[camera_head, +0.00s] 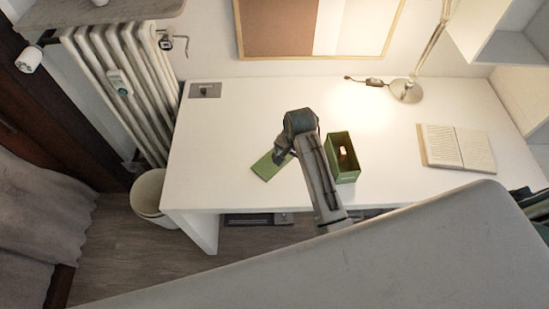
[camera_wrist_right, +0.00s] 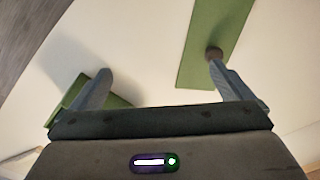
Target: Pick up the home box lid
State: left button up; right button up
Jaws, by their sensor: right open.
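The home box lid is a flat green panel (camera_head: 266,167) lying on the white desk, left of the green open box (camera_head: 343,172). My right gripper (camera_head: 281,156) is over the lid's right part in the head view and hides some of it. In the right wrist view the gripper (camera_wrist_right: 158,64) is open, with nothing between its fingers. The right finger's tip overlaps the lid (camera_wrist_right: 212,30); I cannot tell whether it touches. The box (camera_wrist_right: 75,92) shows partly behind the left finger. My left gripper is not in view.
A small orange-white thing (camera_head: 343,153) is inside the box. An open book (camera_head: 456,147) lies at the right, and a lamp base (camera_head: 406,90) stands at the back. A grey plate (camera_head: 205,90) is at the back left. The desk left of the lid is clear.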

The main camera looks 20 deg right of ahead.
jog(key=w+a+r+m, duration=0.3)
jog(key=w+a, duration=0.1)
jog(key=w, duration=0.3)
jog(key=p, duration=0.1)
send_over(274, 156)
jog(key=shift+g, duration=0.4)
jog(key=f, duration=0.4)
jog(key=shift+s+d+f, duration=0.15)
jog(key=shift+d+f, duration=0.05)
jog(key=shift+f, duration=0.15)
jog(key=shift+a+f+p, duration=0.1)
jog(key=shift+f+p, duration=0.4)
jog(key=shift+f, duration=0.05)
notch_tip(274, 156, down, 3)
jog(key=shift+f+p, duration=0.15)
jog(key=shift+p, duration=0.4)
jog(key=shift+f, duration=0.5)
jog(key=c, duration=1.1)
